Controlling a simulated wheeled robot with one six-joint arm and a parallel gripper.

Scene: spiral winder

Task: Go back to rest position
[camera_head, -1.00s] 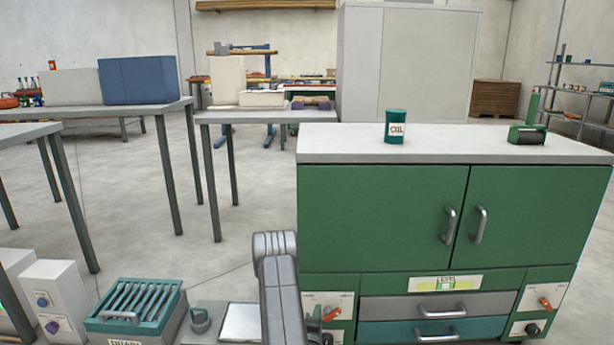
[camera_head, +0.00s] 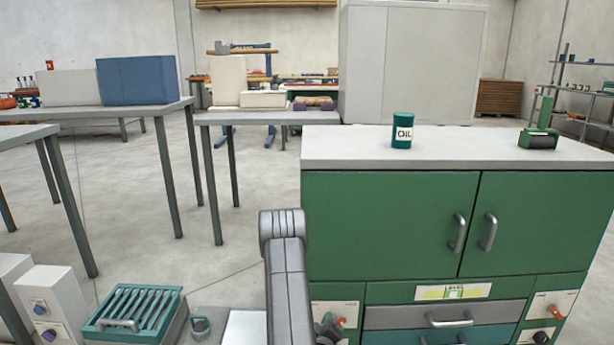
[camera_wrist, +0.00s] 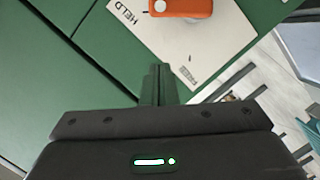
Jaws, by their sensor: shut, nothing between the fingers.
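My gripper (camera_wrist: 159,84) shows in the wrist view with its fingers together and nothing between them. It is in front of the green cabinet (camera_head: 390,222), close to a white label plate (camera_wrist: 190,40) that carries an orange switch handle (camera_wrist: 181,7). The picture does not show whether the fingers touch the panel. In the head view my grey arm rises at the bottom centre, left of the cabinet's front, and the gripper itself is not clearly visible there.
An oil can (camera_head: 402,131) and a green device (camera_head: 538,138) stand on the cabinet top. A teal slatted drain box (camera_head: 132,310) is at the lower left. Grey tables (camera_head: 150,110) stand behind at the left. Open floor lies between the tables and cabinet.

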